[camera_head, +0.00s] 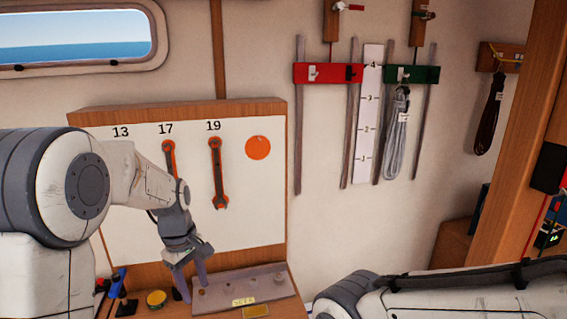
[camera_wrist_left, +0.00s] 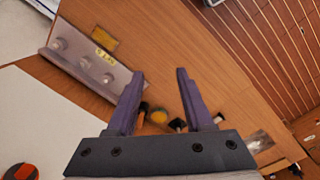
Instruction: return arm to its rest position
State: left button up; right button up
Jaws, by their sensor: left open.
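My left gripper (camera_head: 194,290) hangs from my left arm in front of the white tool board (camera_head: 255,205).
Yellow tape (camera_head: 156,298) and small tools (camera_head: 116,287) lie on the bench.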

pick_arm(q)
jog(key=s+d+m+b, duration=0.1)
jog(key=s+d+m, duration=0.55)
jog(key=d, duration=0.25)
jog(key=s+d+f+m+b, duration=0.1)
jog(key=s+d+m, duration=0.2)
jog(key=s+m, duration=0.3)
jog(key=s+d+f+m+b, duration=0.1)
jog(key=s+d+m, duration=0.2)
jog(key=s+m, duration=0.4)
jog(key=s, duration=0.6)
jog(key=shift+s+f+b, duration=0.15)
jog(key=shift+s+b, duration=0.15)
jog(key=shift+d, duration=0.1)
